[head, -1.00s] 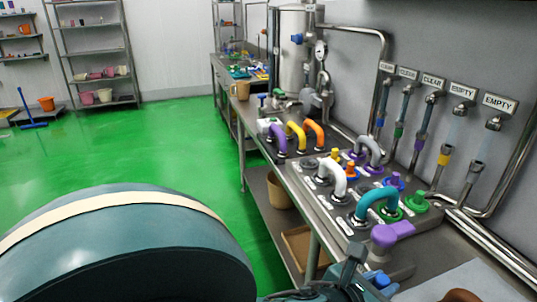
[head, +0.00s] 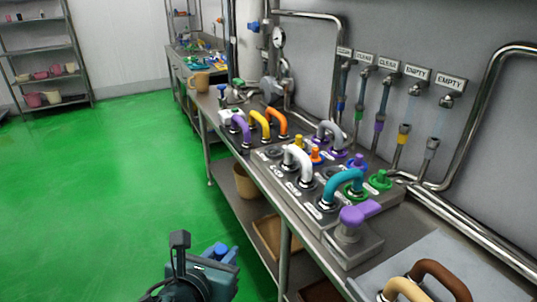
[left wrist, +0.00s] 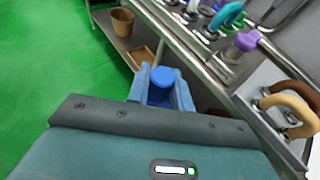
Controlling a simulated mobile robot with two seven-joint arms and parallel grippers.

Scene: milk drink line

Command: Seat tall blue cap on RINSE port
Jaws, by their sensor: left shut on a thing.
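My left gripper (head: 218,252) is at the bottom of the head view, in front of the bench and apart from the port panel. In the left wrist view, its light-blue fingers (left wrist: 182,97) are shut on the blue cap (left wrist: 163,78), whose round top shows between them. The port panel (head: 352,250) lies on the bench and carries coloured hoses, caps and several ports. Its labels are too small to read surely, so I cannot tell which port is RINSE. My right gripper is not in view.
A purple-handled valve (head: 358,213) stands at the panel's near end. Teal (head: 345,178) and white (head: 298,160) hoses arch over the panel. Brown and beige hoses (head: 440,275) are at the lower right. The green floor (head: 110,190) left of the bench is clear.

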